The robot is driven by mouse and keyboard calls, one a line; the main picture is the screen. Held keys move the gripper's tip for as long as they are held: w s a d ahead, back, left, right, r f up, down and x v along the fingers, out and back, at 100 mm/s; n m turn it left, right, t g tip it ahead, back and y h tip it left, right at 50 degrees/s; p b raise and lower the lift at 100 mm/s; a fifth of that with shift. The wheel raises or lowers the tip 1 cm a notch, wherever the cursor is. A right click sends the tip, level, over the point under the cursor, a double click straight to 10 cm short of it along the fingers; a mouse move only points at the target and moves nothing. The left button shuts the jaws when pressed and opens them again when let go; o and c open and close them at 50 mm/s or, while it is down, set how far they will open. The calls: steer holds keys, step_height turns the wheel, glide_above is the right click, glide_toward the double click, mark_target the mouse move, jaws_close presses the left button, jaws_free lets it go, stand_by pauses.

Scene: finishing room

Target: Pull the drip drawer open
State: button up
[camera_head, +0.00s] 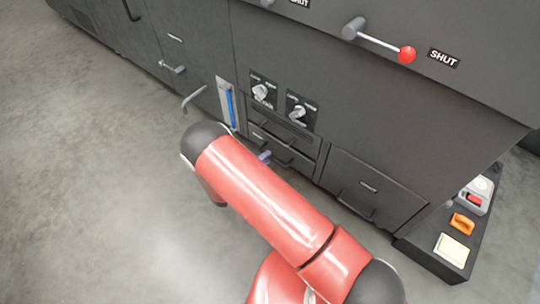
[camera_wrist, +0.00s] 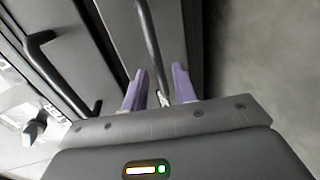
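Two low drawers are stacked in the middle of the dark cabinet, an upper one (camera_head: 262,136) and a lower one (camera_head: 297,162), each with a dark bar handle. No label names the drip drawer. Both fronts look flush with the cabinet. My gripper (camera_head: 265,157) is at the lower drawer, mostly hidden behind my red arm. In the wrist view my gripper (camera_wrist: 160,88) has its two purple fingers apart. A bar handle (camera_wrist: 150,40) runs down into the gap between them, with room on both sides. I cannot tell whether either finger touches it.
Two knobs (camera_head: 262,92) (camera_head: 298,113) sit above the drawers, with a blue gauge strip (camera_head: 230,107) to their left. A larger drawer (camera_head: 360,190) is to the right. A red-tipped lever (camera_head: 406,55) sticks out above. A low shelf (camera_head: 437,258) holds small items. The floor in front is clear.

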steer(key=shift+x, duration=1.5)
jaws_close()
